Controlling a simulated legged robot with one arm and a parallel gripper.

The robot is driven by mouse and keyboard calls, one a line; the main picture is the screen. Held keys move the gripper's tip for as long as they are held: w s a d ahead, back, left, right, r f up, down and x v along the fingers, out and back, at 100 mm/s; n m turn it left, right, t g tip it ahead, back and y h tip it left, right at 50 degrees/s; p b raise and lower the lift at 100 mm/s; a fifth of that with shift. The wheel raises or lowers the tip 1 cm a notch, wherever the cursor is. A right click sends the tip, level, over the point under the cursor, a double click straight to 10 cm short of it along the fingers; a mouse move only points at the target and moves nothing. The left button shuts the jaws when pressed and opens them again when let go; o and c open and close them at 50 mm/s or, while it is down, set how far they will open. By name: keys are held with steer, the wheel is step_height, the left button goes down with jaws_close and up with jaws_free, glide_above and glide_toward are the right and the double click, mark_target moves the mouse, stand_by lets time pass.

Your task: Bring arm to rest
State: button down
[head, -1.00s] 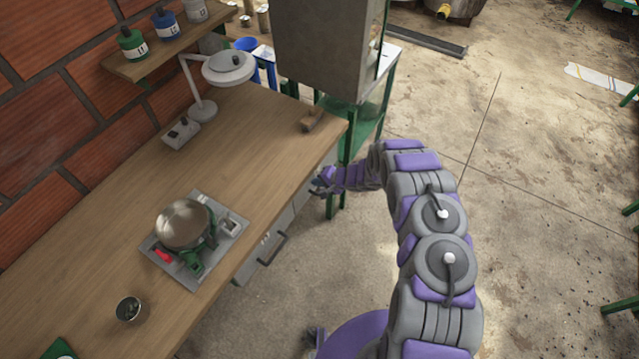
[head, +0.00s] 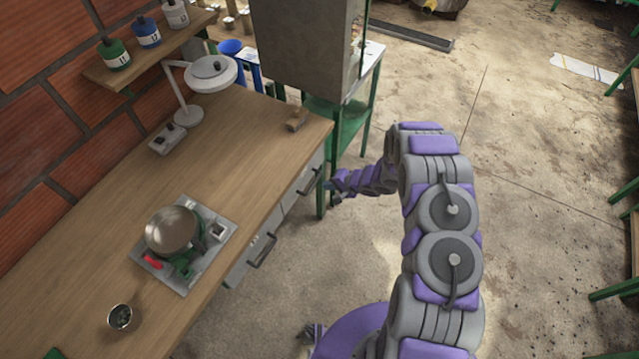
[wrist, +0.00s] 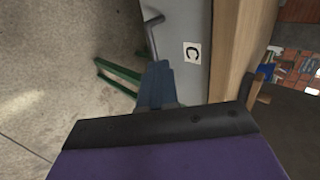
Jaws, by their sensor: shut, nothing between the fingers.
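My gripper (head: 335,187) is at the end of my purple and grey arm in the head view. It hangs in the air beside the front edge of the wooden workbench (head: 105,240), near the drawer handles. In the wrist view my gripper (wrist: 160,78) shows as blue-grey fingers, shut with nothing between them. Behind it are a grey drawer front (wrist: 190,50) and a metal handle (wrist: 152,35). I cannot tell how far the fingertips are from the handle.
A pot (head: 172,232) stands on a burner on the bench, with a small bowl (head: 120,317) nearby. A grey cabinet (head: 308,50) stands on a green frame.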

steer(key=w+d+r+n+t+h, duration=0.1)
steer(key=w+d+r+h, duration=0.15)
steer(key=d+r, duration=0.45)
steer(key=w+d+r+t+h, duration=0.1)
steer(key=d+r+h, duration=0.3)
steer(key=d+r, duration=0.3)
steer(key=s+d+r+g+h, duration=0.1)
steer(key=s+d+r+h, duration=0.25)
steer(key=r, duration=0.45)
steer(key=s+d+r+h, duration=0.2)
steer(key=s+d+r, duration=0.25)
steer(key=r, duration=0.35)
steer(key=s+a+r+g, duration=0.1)
steer(key=s+r, duration=0.2)
steer(key=s, duration=0.3)
steer(key=s+a+r+n+g, duration=0.1)
steer(key=s+r+g, duration=0.15)
steer(key=s, duration=0.45)
steer(key=s+a+r+g, duration=0.1)
steer(key=s+r, duration=0.3)
steer(key=s, duration=0.2)
steer(key=s+a+r+n+g+y, duration=0.1)
steer(key=s+a, duration=0.4)
steer(key=s, duration=0.5)
steer(key=s+a+r+n+g+y, duration=0.1)
steer(key=s+a, duration=0.4)
steer(key=s, duration=0.6)
steer(key=shift+r+n+g+y, duration=0.25)
steer(key=shift+n+g+y, duration=0.3)
steer(key=shift+n+y, duration=0.35)
